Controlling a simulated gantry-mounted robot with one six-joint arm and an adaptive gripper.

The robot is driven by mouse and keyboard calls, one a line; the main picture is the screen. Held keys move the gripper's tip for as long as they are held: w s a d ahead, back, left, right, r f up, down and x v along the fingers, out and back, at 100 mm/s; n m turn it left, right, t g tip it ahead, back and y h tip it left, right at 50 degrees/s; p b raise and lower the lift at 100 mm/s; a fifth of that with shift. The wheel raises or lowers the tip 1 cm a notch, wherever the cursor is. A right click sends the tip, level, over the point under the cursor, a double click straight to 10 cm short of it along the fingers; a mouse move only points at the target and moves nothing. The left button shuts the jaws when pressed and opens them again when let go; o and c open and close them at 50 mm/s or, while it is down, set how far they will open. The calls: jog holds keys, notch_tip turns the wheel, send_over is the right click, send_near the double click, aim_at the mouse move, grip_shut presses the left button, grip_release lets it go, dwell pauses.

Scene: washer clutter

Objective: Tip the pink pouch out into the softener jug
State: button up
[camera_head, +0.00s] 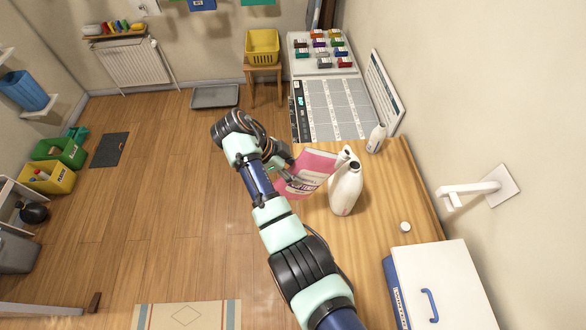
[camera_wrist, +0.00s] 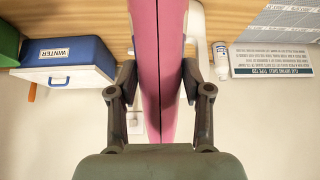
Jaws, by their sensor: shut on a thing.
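The pink pouch (camera_head: 306,172) is held by my gripper (camera_head: 287,172) beside and slightly above the left edge of the wooden counter. Its upper right corner, with a pale spout, comes close to the mouth of the white softener jug (camera_head: 345,190). I cannot tell whether they touch. The jug stands upright on the counter, its opening at the top. In the wrist view the pouch (camera_wrist: 158,60) stands edge-on between the two fingers of my gripper (camera_wrist: 160,85), which press on both sides. The jug (camera_wrist: 196,25) is mostly hidden behind the pouch there. Any flow is not visible.
A small white bottle (camera_head: 376,138) stands behind the jug near the wall. A white cap (camera_head: 405,226) lies on the counter (camera_head: 385,205). A blue and white box (camera_head: 440,285) stands at the front right. A grey panelled surface (camera_head: 335,108) lies beyond the counter.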

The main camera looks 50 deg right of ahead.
jog(key=shift+r+p, duration=0.6)
jog(key=shift+p, duration=0.05)
jog(key=shift+s+d+r, duration=0.1)
jog(key=shift+s+d+r+t+y+p, duration=0.1)
jog(key=shift+r+t+y+p, duration=0.5)
jog(key=shift+p, duration=0.55)
jog(key=shift+r+t+y+p, duration=0.65)
jog(key=shift+r+p, duration=0.75)
jog(key=shift+p, duration=0.45)
jog(key=shift+r+p, duration=0.15)
jog(key=shift+p, duration=0.2)
jog(key=shift+r+t+y+p, duration=0.35)
jog(key=shift+t+y+p, duration=0.3)
jog(key=shift+p, duration=0.15)
jog(key=shift+s+d+r+t+y+p, duration=0.1)
jog(key=shift+r+t+y+p, duration=0.2)
jog(key=shift+r+p, duration=0.55)
jog(key=shift+r+p, duration=0.1)
jog(key=shift+p, duration=0.55)
